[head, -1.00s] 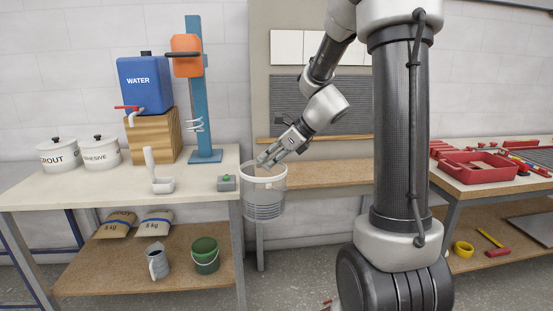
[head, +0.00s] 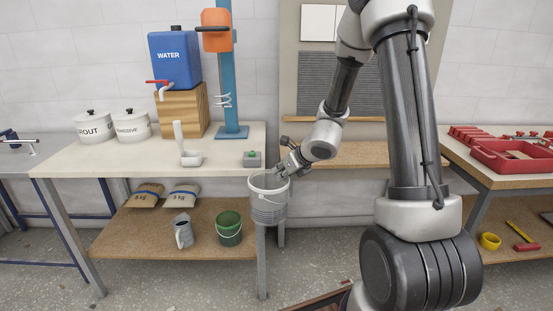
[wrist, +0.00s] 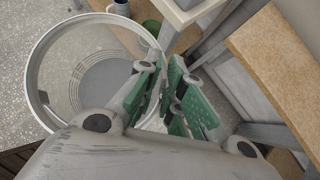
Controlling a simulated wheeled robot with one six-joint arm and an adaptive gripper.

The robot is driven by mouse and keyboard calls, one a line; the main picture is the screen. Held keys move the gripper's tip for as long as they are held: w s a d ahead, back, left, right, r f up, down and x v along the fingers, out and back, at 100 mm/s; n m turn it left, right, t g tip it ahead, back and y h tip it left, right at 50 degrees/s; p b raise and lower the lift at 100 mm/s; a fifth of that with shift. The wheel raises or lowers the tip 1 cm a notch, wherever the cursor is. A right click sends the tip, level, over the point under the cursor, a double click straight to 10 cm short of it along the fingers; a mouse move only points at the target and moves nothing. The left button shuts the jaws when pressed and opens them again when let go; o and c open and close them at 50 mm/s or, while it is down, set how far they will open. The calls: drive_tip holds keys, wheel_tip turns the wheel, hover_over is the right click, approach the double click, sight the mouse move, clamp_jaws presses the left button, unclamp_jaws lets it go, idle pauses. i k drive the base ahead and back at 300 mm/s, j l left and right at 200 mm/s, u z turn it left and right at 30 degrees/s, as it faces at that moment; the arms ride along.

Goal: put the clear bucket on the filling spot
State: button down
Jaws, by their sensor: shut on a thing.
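The clear bucket (head: 269,205) hangs upright from my gripper (head: 285,170), which is shut on its rim at the right side. It is at the right front corner of the white-topped bench (head: 85,162), with its rim a little below the bench top. In the wrist view the green-padded fingers (wrist: 168,97) pinch the bucket wall, and the clear bucket (wrist: 52,62) looks empty. The blue water tank (head: 173,60) stands on a wooden block, and its tap (head: 160,90) points over the bench top. I cannot make out a marked filling spot.
On the bench stand two white pots (head: 131,126), a pale L-shaped tool (head: 188,150), a small grey box with a green button (head: 252,158) and a blue mixer stand (head: 228,90). A green bucket (head: 229,228) sits on the lower shelf. The bench top's front left is clear.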

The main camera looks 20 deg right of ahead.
sight(172, 151)
drive_tip(key=j+z, duration=0.5)
drive_tip(key=j, duration=2.2)
drive_tip(key=k, duration=0.1)
